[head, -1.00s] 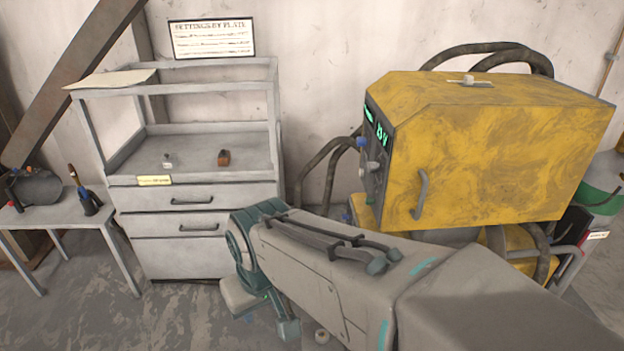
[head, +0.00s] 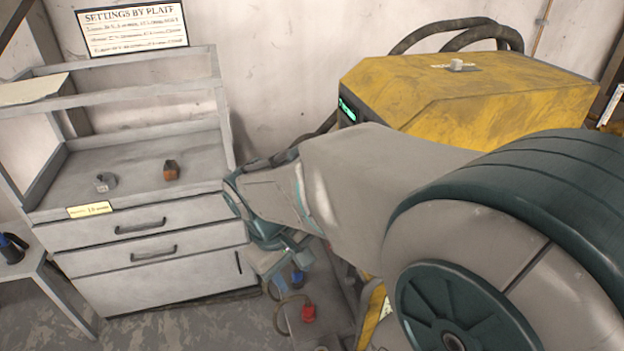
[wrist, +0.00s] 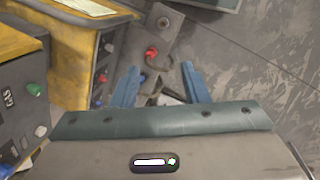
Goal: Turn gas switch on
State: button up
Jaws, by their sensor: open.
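The yellow machine (head: 480,95) stands at the right of the head view, its front panel mostly hidden by my arm. In the wrist view a dark panel (wrist: 18,115) at the left carries a green knob (wrist: 34,89) and a white knob (wrist: 41,131). My gripper (wrist: 160,85) is open and empty, its two blue fingers apart, pointing down beside the machine, clear of the knobs.
A lower yellow unit (wrist: 75,65) has coloured fittings on its side. A red connector (head: 308,313) with a cable lies low on a grey surface. A grey drawer cabinet (head: 165,235) stands left, with a settings sign (head: 132,28) above. Black hoses (head: 460,28) run behind the machine.

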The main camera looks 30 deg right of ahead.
jog(key=w+d+f+n+g+h+p, duration=0.1)
jog(key=w+d+f+n+g+h, duration=0.15)
jog(key=w+d+n+h, duration=0.4)
jog(key=w+d+f+n+g+h+p, duration=0.1)
jog(key=w+d+f+n+h, duration=0.2)
jog(key=w+n+h, duration=0.45)
jog(key=s+d+m+h+p, duration=0.1)
jog(key=s+d+p, duration=0.1)
jog(key=d, duration=1.1)
jog(key=shift+s+d+r+p, duration=0.2)
jog(key=shift+s+d+p, duration=0.1)
jog(key=shift+p, duration=0.1)
grip_shut()
